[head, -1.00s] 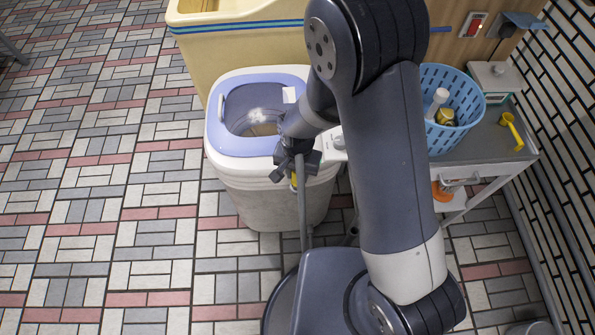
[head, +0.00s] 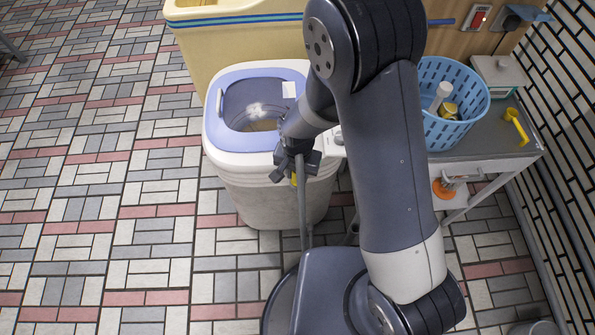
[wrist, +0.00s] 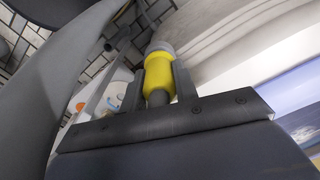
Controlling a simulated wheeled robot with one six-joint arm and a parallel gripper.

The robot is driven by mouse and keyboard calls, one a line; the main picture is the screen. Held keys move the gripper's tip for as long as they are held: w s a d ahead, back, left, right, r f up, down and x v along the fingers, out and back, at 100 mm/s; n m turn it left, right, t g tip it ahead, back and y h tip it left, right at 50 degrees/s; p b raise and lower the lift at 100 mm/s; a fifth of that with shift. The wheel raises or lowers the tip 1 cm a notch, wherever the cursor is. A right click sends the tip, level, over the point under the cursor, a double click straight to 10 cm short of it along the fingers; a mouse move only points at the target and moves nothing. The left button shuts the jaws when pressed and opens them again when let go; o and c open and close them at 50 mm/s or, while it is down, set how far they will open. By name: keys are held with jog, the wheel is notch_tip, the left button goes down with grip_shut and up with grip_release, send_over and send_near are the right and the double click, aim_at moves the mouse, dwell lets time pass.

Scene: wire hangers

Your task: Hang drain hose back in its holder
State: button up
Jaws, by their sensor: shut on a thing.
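My gripper (head: 292,176) is at the front side of the white washing machine (head: 262,180) with the lilac open top. In the wrist view my gripper (wrist: 158,85) is shut on the drain hose, at its yellow collar (wrist: 158,67) with a grey end. In the head view the yellow part (head: 294,180) shows just below the fingers, and the grey hose (head: 302,215) appears to run down toward the floor. The hose end is close to the machine's side; I cannot tell whether it touches. I cannot make out the holder; my arm covers part of the machine's right side.
A cream tub (head: 240,42) stands behind the machine. To the right, a trolley (head: 470,149) carries a blue basket (head: 452,128) and a yellow tool (head: 516,127). A brick wall is at far right. The tiled floor (head: 100,200) at left is clear.

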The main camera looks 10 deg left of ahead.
jog(key=shift+f+b, duration=0.3)
jog(key=shift+f, duration=0.1)
jog(key=o, duration=1)
jog(key=shift+r, duration=0.1)
jog(key=shift+o, duration=0.2)
notch_tip(320, 180, up, 11)
jog(key=shift+f+p, duration=0.1)
jog(key=shift+p, duration=0.5)
notch_tip(320, 180, down, 11)
jog(key=shift+b, duration=0.5)
jog(key=shift+r+p, duration=0.4)
jog(key=shift+r, duration=0.15)
